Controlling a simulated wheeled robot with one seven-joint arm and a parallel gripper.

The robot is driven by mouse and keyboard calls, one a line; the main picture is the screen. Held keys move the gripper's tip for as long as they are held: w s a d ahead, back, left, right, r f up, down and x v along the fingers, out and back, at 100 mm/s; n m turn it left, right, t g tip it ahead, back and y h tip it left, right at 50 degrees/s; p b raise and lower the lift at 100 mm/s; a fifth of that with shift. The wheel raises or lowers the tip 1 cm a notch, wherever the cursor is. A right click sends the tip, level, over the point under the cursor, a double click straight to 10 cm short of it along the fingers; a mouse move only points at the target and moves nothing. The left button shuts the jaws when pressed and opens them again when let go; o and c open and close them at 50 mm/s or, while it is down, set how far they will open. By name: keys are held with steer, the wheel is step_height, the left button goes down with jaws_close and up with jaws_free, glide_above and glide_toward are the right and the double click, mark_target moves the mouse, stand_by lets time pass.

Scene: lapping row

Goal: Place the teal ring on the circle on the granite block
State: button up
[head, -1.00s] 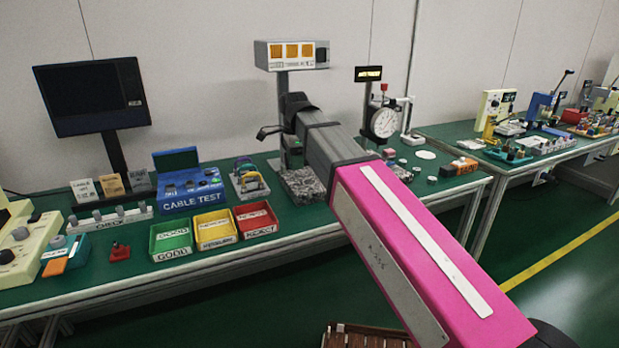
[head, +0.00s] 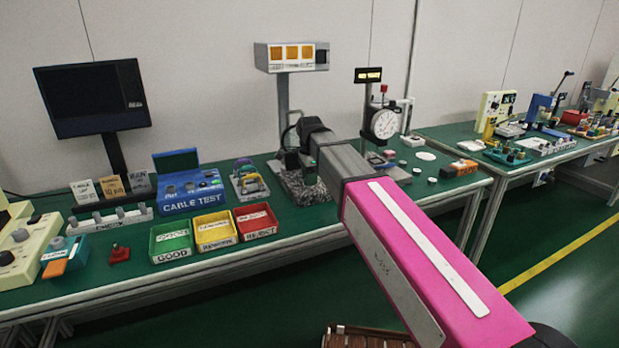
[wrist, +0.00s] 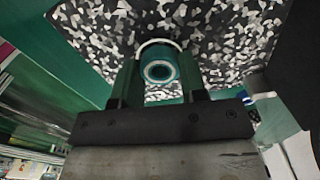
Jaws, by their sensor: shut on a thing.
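The teal ring (wrist: 160,56) is held between the two fingers of my gripper (wrist: 160,74) in the wrist view. The speckled black-and-white granite block (wrist: 225,32) fills the background behind it. Part of a white circle (wrist: 150,43) on the block shows as an arc just beyond the ring's far edge; the rest is hidden by the ring and fingers. I cannot tell whether the ring touches the block. In the head view, the granite block (head: 308,193) stands on the green bench, partly covered by my arm, and the ring cannot be made out.
A dial gauge (head: 384,124) on a stand is right of my arm. A post with a display box (head: 291,57) rises behind the block. Small discs (head: 432,180) lie to the right.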

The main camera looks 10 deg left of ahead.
steer(key=o, duration=0.9)
step_height(320, 180, up, 12)
stand_by(0.4)
